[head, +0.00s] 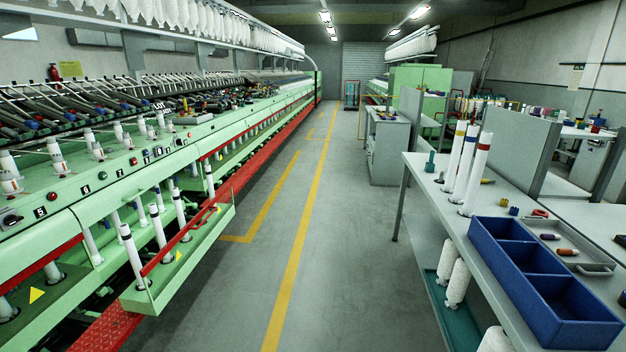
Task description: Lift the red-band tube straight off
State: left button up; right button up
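The red-band tube (477,176) is a tall white tube with a red band near its top. It stands upright on the grey table at the right, the nearest in a row of three. Two other white tubes stand close behind it: a middle one (464,165) and a far one (453,158), both with coloured bands near the top. The tubes' bases sit on dark round holders, and what is inside them is hidden. Neither of my grippers is in view.
A blue three-compartment bin (505,255) stands on the table (425,172) just in front of the tubes. A grey tray (575,240) with small items lies beside it. A green spinning machine (110,190) fills the left. The aisle floor (340,240) between is clear.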

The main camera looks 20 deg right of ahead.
aim_at(484, 143)
jog(key=i+l+z, duration=0.2)
jog(key=i+z, duration=0.6)
jog(key=i, duration=0.15)
jog(key=i+z, duration=0.4)
jog(key=i+j+z, duration=0.4)
jog(key=i, duration=0.15)
jog(key=i+j+z, duration=0.25)
jog(key=i+z, duration=0.15)
